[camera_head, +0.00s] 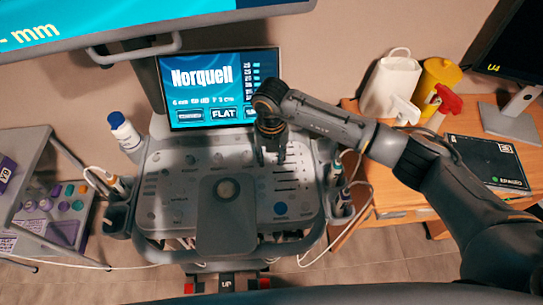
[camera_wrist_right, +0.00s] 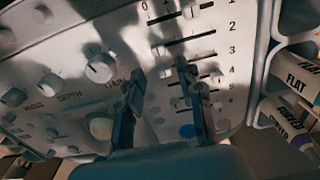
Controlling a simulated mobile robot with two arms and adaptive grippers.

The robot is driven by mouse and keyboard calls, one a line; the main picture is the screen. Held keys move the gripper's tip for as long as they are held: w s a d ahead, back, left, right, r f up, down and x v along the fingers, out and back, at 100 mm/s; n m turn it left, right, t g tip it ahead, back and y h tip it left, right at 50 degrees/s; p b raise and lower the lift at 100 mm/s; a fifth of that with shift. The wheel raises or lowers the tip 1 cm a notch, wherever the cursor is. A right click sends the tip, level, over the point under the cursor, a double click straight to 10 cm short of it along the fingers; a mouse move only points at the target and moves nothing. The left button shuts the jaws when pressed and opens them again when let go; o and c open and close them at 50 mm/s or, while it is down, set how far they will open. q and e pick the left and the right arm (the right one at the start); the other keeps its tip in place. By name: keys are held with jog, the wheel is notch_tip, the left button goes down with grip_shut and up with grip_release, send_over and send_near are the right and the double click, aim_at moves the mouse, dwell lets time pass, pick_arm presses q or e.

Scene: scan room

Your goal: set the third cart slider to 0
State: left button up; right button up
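The cart's control panel (camera_head: 225,185) carries a group of slider slots (camera_head: 287,172) on its right side. In the right wrist view the slots (camera_wrist_right: 190,40) are dark lines numbered down the right, with a 0 above their left end. The top slider's knob (camera_wrist_right: 193,12) sits right of its slot's middle. My right gripper (camera_head: 271,158) is over the slider group, fingers pointing down. In the wrist view its two fingers (camera_wrist_right: 163,85) are apart. The right finger overlaps the lower slots, so the third slider's knob and any contact are unclear. My left gripper is not visible.
A screen (camera_head: 222,88) stands behind the panel. Bottles and probes hang at the cart's sides. A wooden desk (camera_head: 385,195) on the right holds a white jug (camera_head: 391,85), a spray bottle (camera_head: 440,107) and a monitor. Knobs (camera_wrist_right: 101,67) lie left of the sliders.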

aim_at(271, 162)
jog(key=shift+d+r, duration=0.1)
jog(key=shift+r, duration=0.3)
notch_tip(271, 162, up, 11)
jog(key=shift+r, duration=0.15)
dwell(0.5)
